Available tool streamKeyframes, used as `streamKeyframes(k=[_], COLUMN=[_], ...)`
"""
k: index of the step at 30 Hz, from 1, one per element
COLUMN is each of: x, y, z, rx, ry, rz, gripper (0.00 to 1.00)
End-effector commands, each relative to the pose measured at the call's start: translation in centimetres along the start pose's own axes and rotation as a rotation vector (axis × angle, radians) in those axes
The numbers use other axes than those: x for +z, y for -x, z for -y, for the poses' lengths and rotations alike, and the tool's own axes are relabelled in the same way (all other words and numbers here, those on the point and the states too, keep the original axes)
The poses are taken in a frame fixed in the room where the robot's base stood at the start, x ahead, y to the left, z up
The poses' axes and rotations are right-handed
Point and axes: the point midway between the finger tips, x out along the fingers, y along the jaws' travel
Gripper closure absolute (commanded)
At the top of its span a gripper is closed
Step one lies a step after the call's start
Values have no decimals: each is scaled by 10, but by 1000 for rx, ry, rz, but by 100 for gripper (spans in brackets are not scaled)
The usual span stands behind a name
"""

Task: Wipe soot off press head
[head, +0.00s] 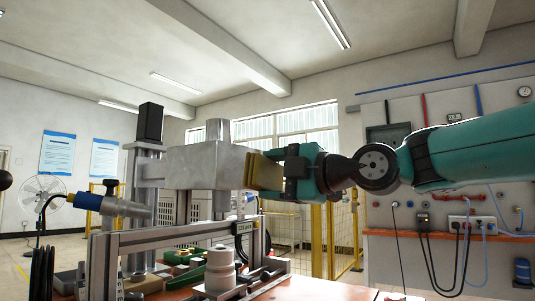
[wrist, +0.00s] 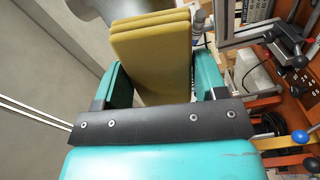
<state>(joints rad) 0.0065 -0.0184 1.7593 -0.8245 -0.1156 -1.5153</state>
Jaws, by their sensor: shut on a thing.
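The press head is a pale grey metal block (head: 198,166) mounted on a column, with a cylinder (head: 218,129) rising above it. My gripper (head: 283,170) is teal and comes in level from the right. It is shut on a yellow folded cloth or pad (head: 263,172), whose layered edge also shows in the wrist view (wrist: 155,58). The cloth is at the right face of the block and looks in contact, but I cannot be sure. The block's covered right face is hidden, and I see no clear soot on the faces in view.
Below stand a metal frame (head: 175,238), a white stepped cylinder (head: 220,268) and an orange-topped bench (head: 320,289). A blue and silver cylinder tool (head: 112,206) sits left of the column. A wall panel with cables (head: 445,222) is at right, with yellow fencing (head: 345,235) behind.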

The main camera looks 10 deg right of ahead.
Motion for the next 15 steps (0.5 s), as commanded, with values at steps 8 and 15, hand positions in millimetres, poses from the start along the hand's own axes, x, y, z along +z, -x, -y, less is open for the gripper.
streamKeyframes(k=[8, 15], x=[39, 66], y=[-10, -4], z=[-19, -23], rx=[-11, -6], ry=[-293, -523], rz=[-19, -5], gripper=[54, 54])
